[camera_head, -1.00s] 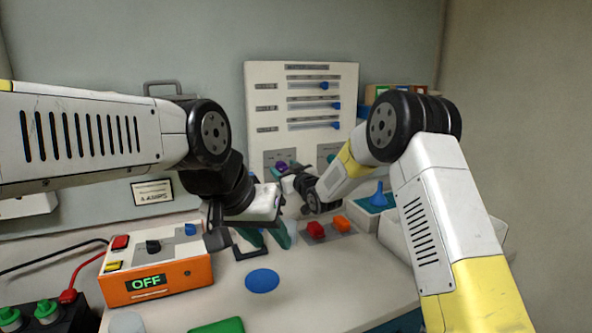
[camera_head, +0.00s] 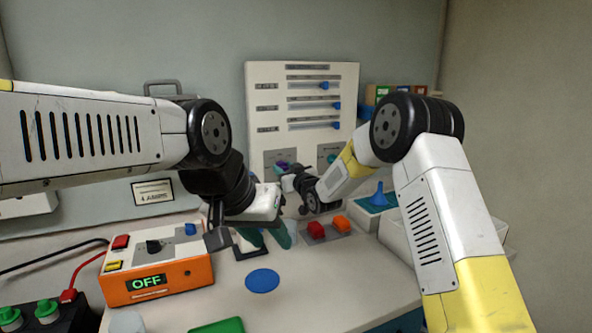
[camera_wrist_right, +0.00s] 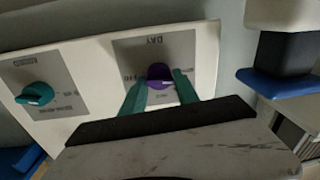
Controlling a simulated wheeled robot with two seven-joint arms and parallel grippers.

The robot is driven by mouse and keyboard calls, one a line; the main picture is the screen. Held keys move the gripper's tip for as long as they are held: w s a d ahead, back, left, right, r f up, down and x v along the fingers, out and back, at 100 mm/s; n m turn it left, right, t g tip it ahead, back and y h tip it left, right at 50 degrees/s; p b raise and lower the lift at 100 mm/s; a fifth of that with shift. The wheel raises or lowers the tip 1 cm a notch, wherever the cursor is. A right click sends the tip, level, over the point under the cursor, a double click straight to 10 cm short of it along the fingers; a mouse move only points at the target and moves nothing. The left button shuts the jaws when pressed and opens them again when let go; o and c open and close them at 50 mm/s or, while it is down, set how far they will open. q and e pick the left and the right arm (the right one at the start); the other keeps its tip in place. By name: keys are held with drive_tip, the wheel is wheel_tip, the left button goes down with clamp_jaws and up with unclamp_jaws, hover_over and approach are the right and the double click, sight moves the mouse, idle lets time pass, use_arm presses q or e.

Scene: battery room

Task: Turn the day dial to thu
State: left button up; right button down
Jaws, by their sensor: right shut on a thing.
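The day dial is a purple knob (camera_wrist_right: 158,73) on a grey plate marked DAY, upside down in the right wrist view. In the head view the dial (camera_head: 282,165) shows low on the upright white panel (camera_head: 270,100). My right gripper (camera_wrist_right: 161,82) has its teal fingers on either side of the knob and is shut on it. The small day marks are too blurred or covered to read, so I cannot tell the setting. My left gripper (camera_head: 268,238) hangs over the table, teal fingers apart and empty, clear of the panel.
A teal dial (camera_wrist_right: 35,93) sits beside the day dial on the panel. Sliders with blue knobs (camera_head: 336,105) are above. A blue disc (camera_head: 262,281) lies in front.

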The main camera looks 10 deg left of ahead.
drive_tip(key=m, duration=0.3)
drive_tip(key=shift+w+d, duration=0.1)
drive_tip(key=shift+d, duration=0.1)
drive_tip(key=m, duration=0.5)
drive_tip(key=shift+f+t, duration=0.1)
drive_tip(key=shift+t, duration=0.2)
drive_tip(key=m, duration=0.7)
drive_tip(key=shift+d+f+m+t, duration=0.1)
drive_tip(key=shift+f+m+t, duration=0.1)
drive_tip(key=shift+m+t, duration=0.15)
drive_tip(key=m, duration=0.5)
drive_tip(key=shift+f+m+h, duration=0.15)
drive_tip(key=shift+m+h, duration=0.2)
drive_tip(key=shift+h, duration=0.05)
drive_tip(key=m, duration=0.5)
drive_tip(key=shift+a+f+m+h, duration=0.1)
drive_tip(key=shift+a+m+h, duration=0.1)
drive_tip(key=shift+m+h, duration=0.15)
